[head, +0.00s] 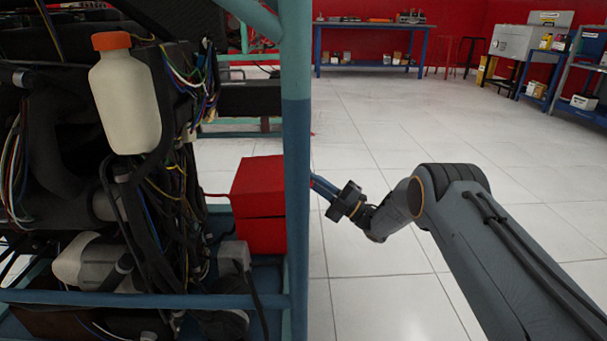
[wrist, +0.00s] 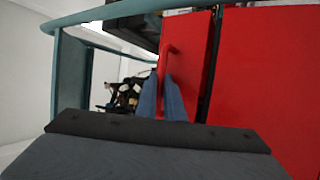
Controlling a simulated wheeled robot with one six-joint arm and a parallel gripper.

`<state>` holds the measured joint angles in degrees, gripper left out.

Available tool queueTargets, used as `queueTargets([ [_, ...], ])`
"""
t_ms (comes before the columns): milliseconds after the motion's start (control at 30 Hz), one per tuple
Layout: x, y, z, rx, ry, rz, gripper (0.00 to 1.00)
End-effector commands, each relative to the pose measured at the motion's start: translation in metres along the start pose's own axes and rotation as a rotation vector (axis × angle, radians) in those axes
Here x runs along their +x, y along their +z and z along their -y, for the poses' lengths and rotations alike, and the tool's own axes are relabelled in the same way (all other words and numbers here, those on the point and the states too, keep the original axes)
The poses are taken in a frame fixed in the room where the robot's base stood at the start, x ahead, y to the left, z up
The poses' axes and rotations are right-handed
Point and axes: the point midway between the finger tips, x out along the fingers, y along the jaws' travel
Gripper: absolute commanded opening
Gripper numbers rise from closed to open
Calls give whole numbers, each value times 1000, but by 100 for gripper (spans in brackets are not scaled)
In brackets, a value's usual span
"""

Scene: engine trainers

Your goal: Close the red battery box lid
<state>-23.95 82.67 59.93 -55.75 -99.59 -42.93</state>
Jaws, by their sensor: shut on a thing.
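The red battery box (head: 261,234) sits low in the engine frame in the head view, partly hidden by a blue post. Its red lid (head: 257,182) is the upper part; how far it stands open is hard to tell. In the wrist view the lid (wrist: 191,65) and a large red panel (wrist: 268,85) show with a dark gap between them. A thin red handle (wrist: 167,50) runs down between the blue fingers of my gripper (wrist: 162,84), which is shut on it. In the head view my gripper (head: 318,184) is just right of the post, its tips partly hidden.
The blue post (head: 296,150) stands between the box and my arm. The engine trainer with wires and a white bottle (head: 126,100) fills the left. Open tiled floor (head: 400,290) lies to the right. A blue workbench (head: 372,27) stands far behind.

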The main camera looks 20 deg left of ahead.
Motion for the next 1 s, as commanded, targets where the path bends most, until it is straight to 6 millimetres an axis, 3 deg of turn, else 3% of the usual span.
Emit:
queueTargets([
  [33, -18, 5, 18, 10, -20, 27, 0],
  [600, -12, 1, 25, 25, 2, 17, 0],
  [633, -12, 0, 26, 26, 2, 16, 12],
  [667, -11, 0, 26, 26, 1, 16, 16],
  [867, -9, -3, 28, 29, 1, 10, 16],
  [1000, -20, -4, 26, 29, 3, 7, 16],
])
